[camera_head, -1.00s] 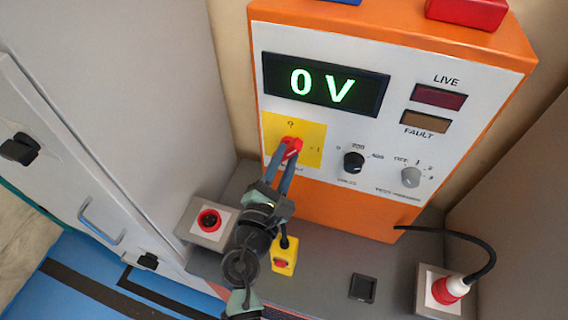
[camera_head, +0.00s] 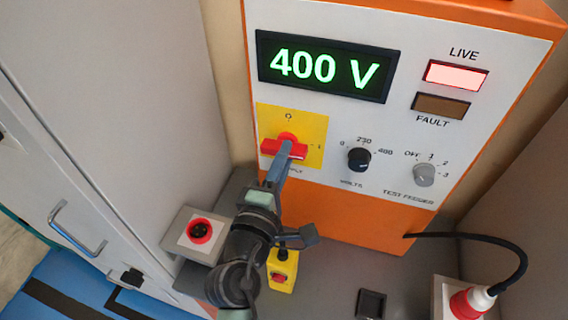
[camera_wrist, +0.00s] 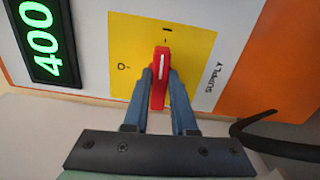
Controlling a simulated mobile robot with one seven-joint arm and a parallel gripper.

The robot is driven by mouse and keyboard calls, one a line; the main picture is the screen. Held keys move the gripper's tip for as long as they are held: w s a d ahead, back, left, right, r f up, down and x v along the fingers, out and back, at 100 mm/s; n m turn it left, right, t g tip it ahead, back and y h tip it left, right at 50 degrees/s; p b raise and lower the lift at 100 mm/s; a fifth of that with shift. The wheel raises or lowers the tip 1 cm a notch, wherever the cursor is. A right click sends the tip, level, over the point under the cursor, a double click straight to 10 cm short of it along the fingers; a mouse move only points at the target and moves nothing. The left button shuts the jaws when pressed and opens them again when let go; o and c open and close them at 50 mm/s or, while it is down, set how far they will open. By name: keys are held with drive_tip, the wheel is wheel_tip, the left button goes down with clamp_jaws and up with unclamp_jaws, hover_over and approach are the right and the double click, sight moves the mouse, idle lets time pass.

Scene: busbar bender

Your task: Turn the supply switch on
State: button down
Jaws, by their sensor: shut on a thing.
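The red supply switch handle (camera_head: 284,145) sits on a yellow plate (camera_head: 308,122) at the left of the white panel. In the head view the handle lies across, level with the mark 1. In the wrist view the red handle (camera_wrist: 160,78) has its white line pointing towards the mark I. My gripper (camera_head: 287,150) is shut on the handle, one finger on each side, as the wrist view (camera_wrist: 160,92) also shows. The display (camera_head: 328,66) reads 400 V. The LIVE lamp (camera_head: 456,76) is lit pinkish, and the FAULT lamp (camera_head: 441,106) is dull brown.
The black volts knob (camera_head: 359,159) and grey test feeder knob (camera_head: 424,174) are right of the switch. A grey cabinet stands left.

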drive_tip(key=shift+f+m+b, duration=0.1)
drive_tip(key=shift+m+b, duration=0.2)
drive_tip(key=shift+m, duration=0.3)
drive_tip(key=c, duration=0.7)
unclamp_jaws()
drive_tip(key=shift+s, duration=0.1)
drive_tip(key=b+v, duration=0.3)
drive_tip(key=v, duration=0.9)
drive_tip(key=shift+s+a+b, duration=0.15)
drive_tip(key=shift+s+b, duration=0.2)
drive_tip(key=shift+s, duration=0.05)
